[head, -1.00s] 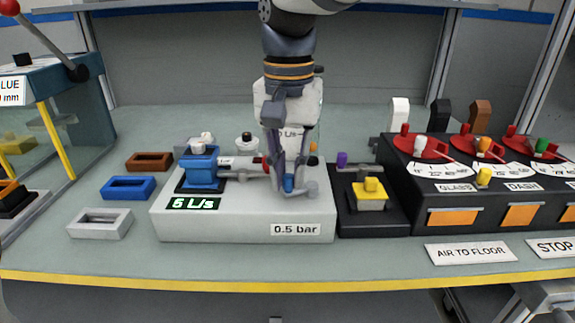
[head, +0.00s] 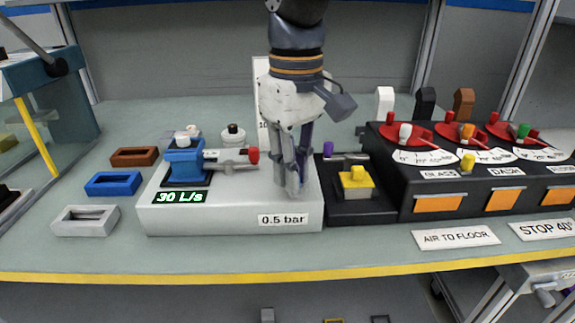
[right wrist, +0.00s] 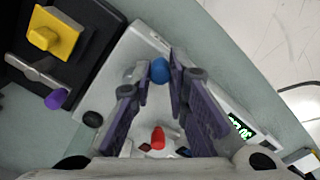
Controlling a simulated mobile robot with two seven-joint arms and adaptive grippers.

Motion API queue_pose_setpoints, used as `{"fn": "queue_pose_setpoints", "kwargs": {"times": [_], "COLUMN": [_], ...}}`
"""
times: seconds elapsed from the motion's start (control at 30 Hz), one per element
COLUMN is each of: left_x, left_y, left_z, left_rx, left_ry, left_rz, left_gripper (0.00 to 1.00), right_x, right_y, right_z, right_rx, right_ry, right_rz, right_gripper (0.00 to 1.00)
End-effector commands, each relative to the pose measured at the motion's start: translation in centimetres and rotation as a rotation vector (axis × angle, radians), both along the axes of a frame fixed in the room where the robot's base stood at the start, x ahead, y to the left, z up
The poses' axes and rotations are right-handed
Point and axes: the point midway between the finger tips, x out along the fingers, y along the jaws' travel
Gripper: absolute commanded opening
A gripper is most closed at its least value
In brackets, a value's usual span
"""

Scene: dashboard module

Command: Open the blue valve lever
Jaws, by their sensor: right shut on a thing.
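The blue valve lever shows in the right wrist view as a round blue knob (right wrist: 160,70) between the fingertips of my right gripper (right wrist: 159,76). In the head view, my right gripper (head: 293,190) points down over the right part of the light grey valve box (head: 230,222) and hides the knob. The gripper is shut on the knob. My left gripper is not in view.
A red-tipped handle (head: 253,155) sits left of the gripper, beside a blue fitting (head: 184,162). A black box with a yellow knob (head: 357,177) stands close on the right. The dial console (head: 440,180) is further right. Brown, blue and grey frames lie left.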

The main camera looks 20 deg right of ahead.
Motion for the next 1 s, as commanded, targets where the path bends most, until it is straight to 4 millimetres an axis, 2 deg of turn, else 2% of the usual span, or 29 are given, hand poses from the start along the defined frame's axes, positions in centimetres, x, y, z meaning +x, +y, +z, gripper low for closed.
{"fn": "queue_pose_setpoints", "kwargs": {"times": [0.4,1.0], "left_x": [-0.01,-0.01], "left_y": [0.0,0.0], "left_z": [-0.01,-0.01], "left_rx": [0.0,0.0], "left_ry": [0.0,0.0], "left_rz": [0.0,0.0], "left_gripper": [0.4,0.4], "right_x": [-0.46,-0.54], "right_y": [-0.86,-1.09], "right_z": [-0.05,-0.08], "right_rx": [0.001,-0.001], "right_ry": [0.003,0.004], "right_rz": [0.225,0.279], "right_gripper": [0.0,0.0]}}
